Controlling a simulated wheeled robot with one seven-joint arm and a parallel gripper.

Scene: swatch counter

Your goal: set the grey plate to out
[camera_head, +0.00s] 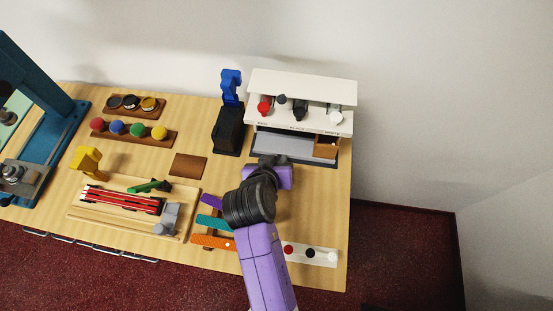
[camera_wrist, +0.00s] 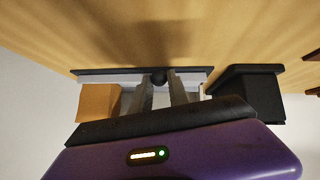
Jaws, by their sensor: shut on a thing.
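The grey plate (camera_head: 285,148) lies low under the white unit at the back right. It has a dark front edge, which shows as a dark strip in the wrist view (camera_wrist: 115,72). My gripper (camera_wrist: 160,82) is at this front edge, its two fingers on either side of a small round black knob (camera_wrist: 159,75) and shut on it. In the head view my purple and black arm reaches to the plate's front and hides the knob and fingertips.
The white unit (camera_head: 302,121) carries red, black and white knobs. A brown wooden block (camera_head: 326,149) is at the plate's right end. A black holder with a blue tool (camera_head: 231,87) stands close on the left.

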